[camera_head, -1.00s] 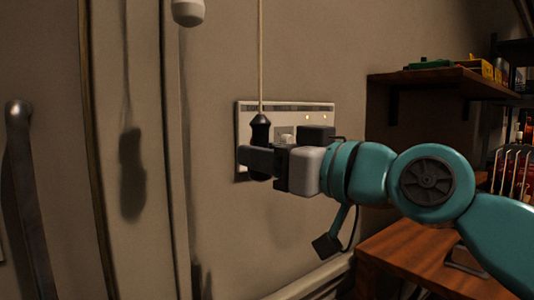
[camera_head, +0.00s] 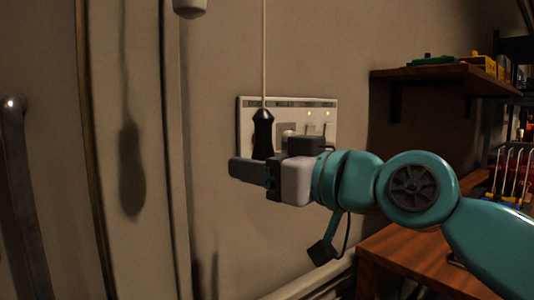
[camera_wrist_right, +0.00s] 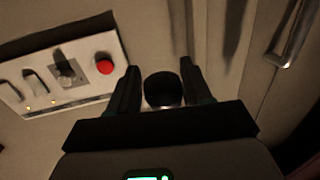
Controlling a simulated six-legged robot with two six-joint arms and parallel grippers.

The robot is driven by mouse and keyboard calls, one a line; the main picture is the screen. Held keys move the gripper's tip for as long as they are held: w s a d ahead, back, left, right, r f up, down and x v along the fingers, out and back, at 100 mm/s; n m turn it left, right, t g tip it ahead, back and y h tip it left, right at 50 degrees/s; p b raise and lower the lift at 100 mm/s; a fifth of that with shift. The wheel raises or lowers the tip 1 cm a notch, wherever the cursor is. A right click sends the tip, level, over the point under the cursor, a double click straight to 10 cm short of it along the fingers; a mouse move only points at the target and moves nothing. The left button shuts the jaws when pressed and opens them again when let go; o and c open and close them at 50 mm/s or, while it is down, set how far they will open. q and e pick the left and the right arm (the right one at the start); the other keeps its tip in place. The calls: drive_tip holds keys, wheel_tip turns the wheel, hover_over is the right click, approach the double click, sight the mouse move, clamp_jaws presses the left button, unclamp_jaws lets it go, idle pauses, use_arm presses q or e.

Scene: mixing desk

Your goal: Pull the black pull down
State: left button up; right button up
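The black pull (camera_head: 263,132) hangs on a thin pale cord in front of the wall in the head view. My right gripper (camera_head: 243,170) is at its lower end, and the near finger hides the pull's bottom. In the right wrist view the pull (camera_wrist_right: 163,90) shows as a dark rounded shape between the two fingers. A gap shows on each side of it, so the right gripper is open around the pull, not clamped on it. My left gripper is in neither view.
A pale switch panel (camera_head: 287,103) is on the wall just behind the pull; its red button (camera_wrist_right: 104,65) shows in the wrist view. A wooden shelf (camera_head: 425,73) and wooden table (camera_head: 420,262) are at right. Left of the pull is free.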

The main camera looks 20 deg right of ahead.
drive_tip(key=shift+s+d+r, duration=0.15)
drive_tip(key=shift+s+r, duration=0.3)
drive_tip(key=shift+s, duration=0.15)
drive_tip(key=shift+w+f, duration=0.1)
drive_tip(key=shift+w, duration=0.25)
drive_tip(key=v, duration=1.7)
